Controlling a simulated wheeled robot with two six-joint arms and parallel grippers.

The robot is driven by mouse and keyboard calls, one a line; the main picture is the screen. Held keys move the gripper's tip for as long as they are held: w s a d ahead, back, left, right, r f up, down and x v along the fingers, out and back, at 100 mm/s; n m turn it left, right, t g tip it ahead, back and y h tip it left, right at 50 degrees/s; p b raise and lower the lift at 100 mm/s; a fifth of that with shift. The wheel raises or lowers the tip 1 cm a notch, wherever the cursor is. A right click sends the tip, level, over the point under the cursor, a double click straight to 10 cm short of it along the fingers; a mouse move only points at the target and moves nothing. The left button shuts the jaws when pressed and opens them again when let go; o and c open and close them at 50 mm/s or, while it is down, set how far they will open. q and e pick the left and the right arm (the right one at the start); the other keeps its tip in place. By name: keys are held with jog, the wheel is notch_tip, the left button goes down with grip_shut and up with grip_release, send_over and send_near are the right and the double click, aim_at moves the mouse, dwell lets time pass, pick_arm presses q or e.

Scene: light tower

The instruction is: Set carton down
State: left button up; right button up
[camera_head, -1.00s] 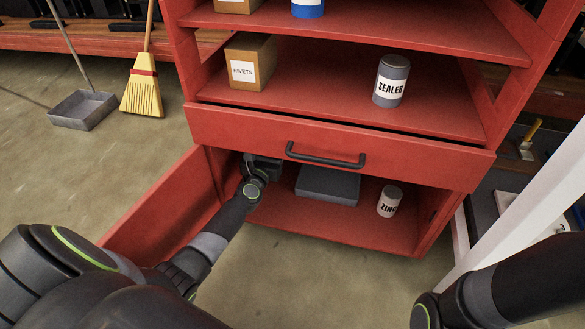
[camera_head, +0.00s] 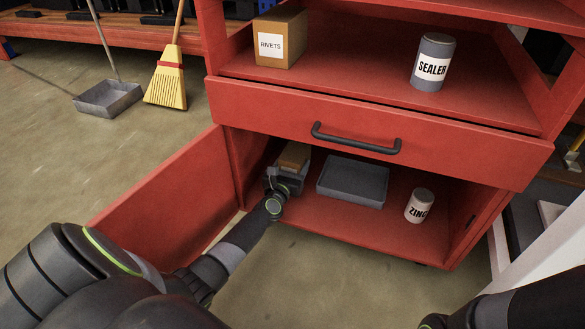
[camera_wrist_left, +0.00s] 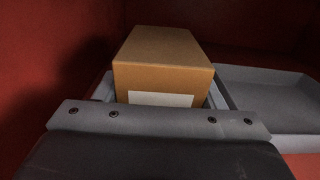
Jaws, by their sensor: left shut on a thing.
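A brown carton (camera_head: 293,157) is inside the lower compartment of the red cabinet, at its left side. In the left wrist view the carton (camera_wrist_left: 163,65) sits between my fingers, with part of a white label showing. My left gripper (camera_head: 287,174) is shut on the carton. Whether the carton's underside touches the compartment floor (camera_head: 330,220) is hidden by my gripper. Only part of my right arm shows at the bottom right in the head view; its gripper is out of view.
A grey tray (camera_head: 352,183) lies just right of the carton, and a ZINC can (camera_head: 420,206) stands further right. The open door (camera_head: 170,195) is left of my arm. A drawer (camera_head: 370,130) is above. A RIVETS carton (camera_head: 280,38) and SEALER can (camera_head: 432,62) stand on the shelf.

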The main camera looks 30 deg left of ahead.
pick_arm(q)
jog(key=shift+r, duration=0.1)
jog(key=o, duration=1.2)
jog(key=shift+s, duration=0.2)
jog(key=p+v, duration=0.2)
jog(key=v, duration=0.5)
jog(key=shift+s, duration=0.1)
